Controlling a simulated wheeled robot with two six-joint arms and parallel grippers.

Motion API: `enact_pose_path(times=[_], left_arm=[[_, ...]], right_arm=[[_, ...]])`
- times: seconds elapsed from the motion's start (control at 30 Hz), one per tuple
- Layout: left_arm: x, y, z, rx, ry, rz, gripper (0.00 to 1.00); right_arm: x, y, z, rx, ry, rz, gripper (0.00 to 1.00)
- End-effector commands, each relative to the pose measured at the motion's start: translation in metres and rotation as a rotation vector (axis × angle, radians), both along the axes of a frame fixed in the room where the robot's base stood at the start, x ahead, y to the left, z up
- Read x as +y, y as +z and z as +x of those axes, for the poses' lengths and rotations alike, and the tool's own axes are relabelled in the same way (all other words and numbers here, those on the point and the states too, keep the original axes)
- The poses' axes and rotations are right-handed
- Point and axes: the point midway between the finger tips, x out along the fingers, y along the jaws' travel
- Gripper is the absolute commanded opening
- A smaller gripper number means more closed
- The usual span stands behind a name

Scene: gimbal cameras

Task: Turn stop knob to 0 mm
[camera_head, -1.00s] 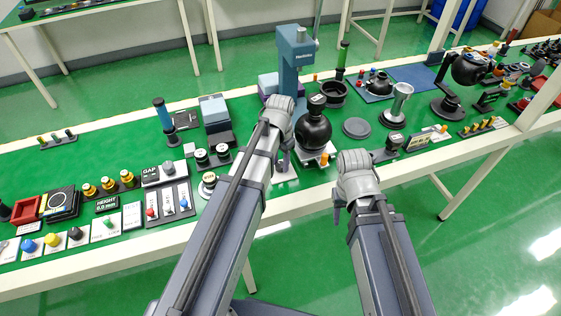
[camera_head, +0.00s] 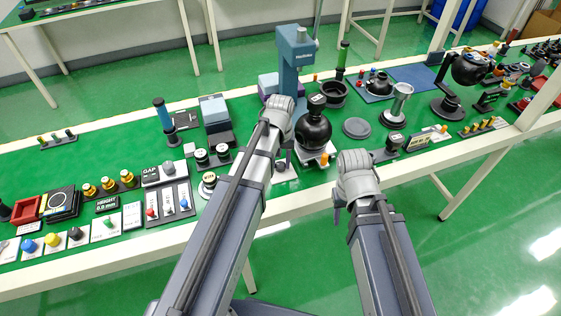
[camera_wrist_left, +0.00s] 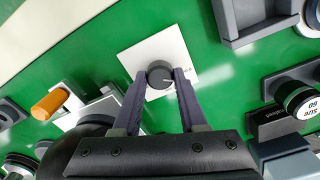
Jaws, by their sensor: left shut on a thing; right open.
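The stop knob (camera_wrist_left: 160,75) is a dark round knob with a light pointer mark, on a white square plate (camera_wrist_left: 178,50) in the left wrist view. My left gripper (camera_wrist_left: 160,78) is shut on it, one finger on each side. In the head view, my left gripper (camera_head: 284,158) is low over the near edge of the table, at the white plate (camera_head: 287,176); the knob is largely hidden there. The plate's scale cannot be read. My right gripper (camera_head: 338,208) is open and empty, by the table's front edge.
A black round-bodied device (camera_head: 313,130) stands just right of my left gripper, with an orange knob (camera_head: 324,159) beside it. A blue press-like stand (camera_head: 290,62) rises behind. A grey disc (camera_head: 356,128) lies to the right.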

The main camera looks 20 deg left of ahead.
Motion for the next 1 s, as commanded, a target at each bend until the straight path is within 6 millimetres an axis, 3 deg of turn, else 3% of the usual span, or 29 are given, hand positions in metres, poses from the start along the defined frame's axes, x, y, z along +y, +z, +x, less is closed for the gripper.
enact_pose_path(times=[0.57, 0.6, 0.87, 1.0], left_arm=[[0.0, -0.0001, 0.0, 0.0, 0.031, 0.0, 0.0], [0.0, -0.0001, 0.0, 0.0, 0.031, 0.0, 0.43], [0.0, 0.0, -0.0001, 0.0, 0.031, 0.0, 0.72], [0.0, 0.0, -0.0001, 0.0, 0.031, 0.0, 0.72]], right_arm=[[0.0, -0.0001, 0.0, 0.0, 0.0, 0.0, 0.5], [0.0, -0.0001, 0.0, 0.0, 0.0, 0.0, 0.5], [0.0, 0.0, 0.0, 0.0, 0.0, 0.0, 0.5], [0.0, 0.0, 0.0, 0.0, 0.0, 0.0, 0.5]])
